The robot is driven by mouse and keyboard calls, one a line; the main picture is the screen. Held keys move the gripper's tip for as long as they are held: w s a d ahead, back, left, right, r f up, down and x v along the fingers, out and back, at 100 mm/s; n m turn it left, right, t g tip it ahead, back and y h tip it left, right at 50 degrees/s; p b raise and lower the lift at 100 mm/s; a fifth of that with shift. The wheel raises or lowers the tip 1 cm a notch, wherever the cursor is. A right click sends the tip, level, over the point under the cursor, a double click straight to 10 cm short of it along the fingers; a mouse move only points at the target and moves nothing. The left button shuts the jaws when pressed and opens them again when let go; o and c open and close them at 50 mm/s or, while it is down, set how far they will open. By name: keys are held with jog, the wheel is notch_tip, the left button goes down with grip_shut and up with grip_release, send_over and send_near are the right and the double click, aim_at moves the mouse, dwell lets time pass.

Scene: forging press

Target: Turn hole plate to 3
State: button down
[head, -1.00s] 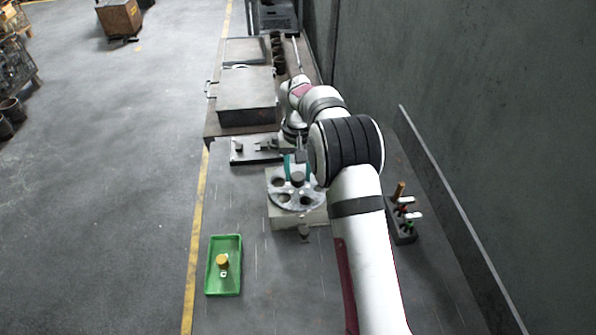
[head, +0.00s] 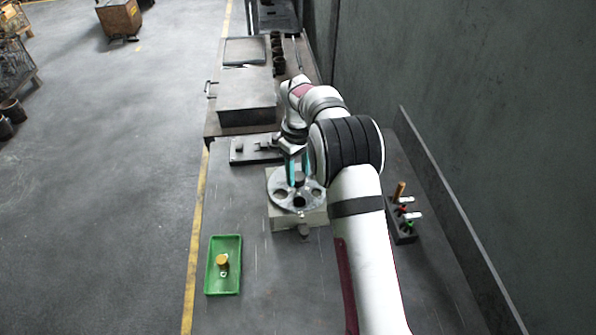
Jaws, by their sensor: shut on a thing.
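The hole plate (head: 284,201) is a round grey metal disc with several large holes, lying flat on a pale block (head: 285,220) on the bench. A dark post stands up from the plate. My gripper (head: 298,182), with teal fingers, points down over the plate and is shut on this post (head: 298,180). The number markings on the plate are too small to read. My arm hides part of the plate's right side.
A green tray (head: 209,278) with a yellow-topped piece (head: 222,261) lies front left. A dark rack with small tools (head: 403,233) stands right of my arm. A metal box (head: 247,100) and a dark fixture (head: 249,158) are behind.

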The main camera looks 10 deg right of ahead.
aim_at(298, 176)
jog(key=shift+n, duration=0.4)
jog(key=shift+c, duration=1.8)
grip_release()
jog(key=shift+r, duration=0.1)
notch_tip(298, 176, up, 16)
